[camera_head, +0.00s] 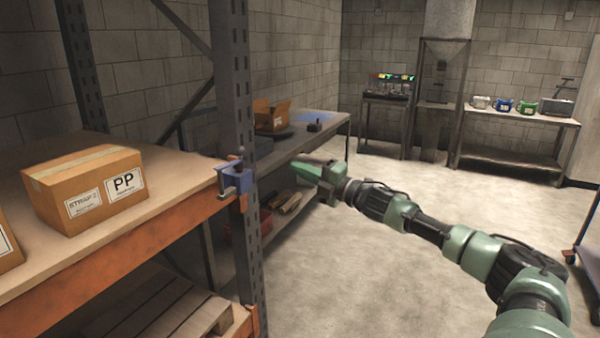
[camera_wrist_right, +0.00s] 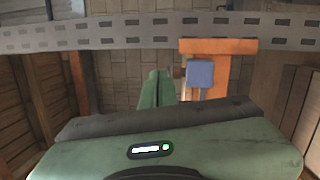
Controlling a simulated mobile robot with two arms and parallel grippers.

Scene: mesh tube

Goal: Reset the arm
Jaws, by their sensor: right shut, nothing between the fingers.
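My right arm (camera_head: 430,225) reaches in from the lower right in the head view. Its green gripper (camera_head: 306,168) points left toward the grey rack post and is shut and empty. In the right wrist view the shut green fingers (camera_wrist_right: 157,88) stand upright in the middle, in front of the perforated grey post (camera_wrist_right: 120,31). A blue clamp-like piece (camera_head: 235,177) is on the rack by the post; a blue block also shows in the right wrist view (camera_wrist_right: 201,73), just right of the fingers. My left gripper is not in view.
A cardboard box marked PP (camera_head: 88,188) stands on the orange-beamed shelf (camera_head: 120,262) at left. Behind the post, a workbench (camera_head: 322,125) holds an open carton (camera_head: 272,117). A side table (camera_head: 520,117) carries several mugs. The concrete floor (camera_head: 400,290) is open.

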